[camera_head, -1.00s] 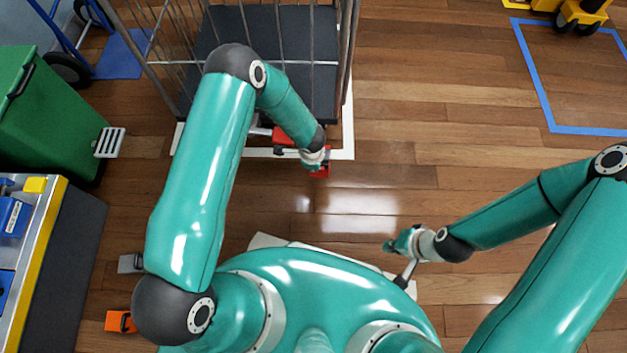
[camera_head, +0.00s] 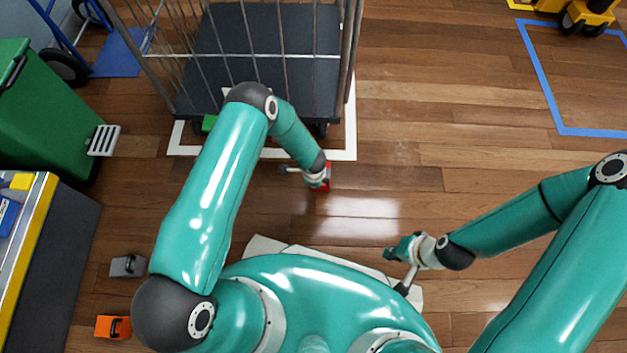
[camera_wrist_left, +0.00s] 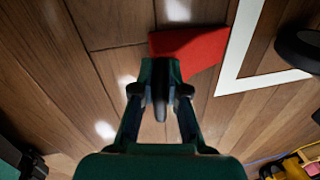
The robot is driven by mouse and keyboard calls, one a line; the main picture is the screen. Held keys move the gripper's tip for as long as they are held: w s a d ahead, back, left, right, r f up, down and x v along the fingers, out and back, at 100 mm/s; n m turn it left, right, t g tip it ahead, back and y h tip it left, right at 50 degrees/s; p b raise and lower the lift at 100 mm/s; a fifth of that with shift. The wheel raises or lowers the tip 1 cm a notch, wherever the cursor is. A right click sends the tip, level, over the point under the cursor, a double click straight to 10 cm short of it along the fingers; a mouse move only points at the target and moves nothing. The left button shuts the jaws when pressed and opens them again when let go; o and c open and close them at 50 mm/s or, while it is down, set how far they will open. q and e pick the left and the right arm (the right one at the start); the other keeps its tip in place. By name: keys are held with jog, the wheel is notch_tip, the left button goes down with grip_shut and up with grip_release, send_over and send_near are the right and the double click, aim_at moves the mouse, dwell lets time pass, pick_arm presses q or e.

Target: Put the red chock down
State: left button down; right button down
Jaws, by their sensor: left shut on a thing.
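The red chock (camera_head: 327,186) is at my left gripper (camera_head: 321,181), in front of the cage trolley. Most of it is hidden by the gripper in the head view. In the left wrist view the red chock (camera_wrist_left: 195,45) shows as a red wedge at the fingertips of the left gripper (camera_wrist_left: 160,85), which is shut on it. I cannot tell whether the chock touches the floor. My right gripper (camera_head: 397,250) hangs at the right, away from the chock; its finger opening is unclear.
The cage trolley (camera_head: 270,50) stands inside a white floor outline (camera_head: 347,140). A grey block (camera_head: 127,265) and an orange block (camera_head: 112,327) lie at left. Open wooden floor lies to the right.

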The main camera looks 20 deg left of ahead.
pick_arm(q)
jog(key=c, duration=1.2)
grip_release()
notch_tip(320, 180, up, 11)
jog(key=s+p, duration=0.2)
jog(key=p, duration=0.2)
jog(key=s+r+n+h, duration=0.1)
jog(key=s+r+n, duration=0.1)
jog(key=s+n, duration=0.3)
jog(key=s+d+r+n+g+h, duration=0.1)
jog(key=s+r+n, duration=0.2)
jog(key=s+n, duration=0.3)
jog(key=s+r+n+h, duration=0.2)
jog(key=s+r+n, duration=0.1)
jog(key=s+n, duration=0.3)
jog(key=shift+d+r+n, duration=0.2)
jog(key=shift+r+n, duration=0.05)
jog(key=shift+n, duration=0.35)
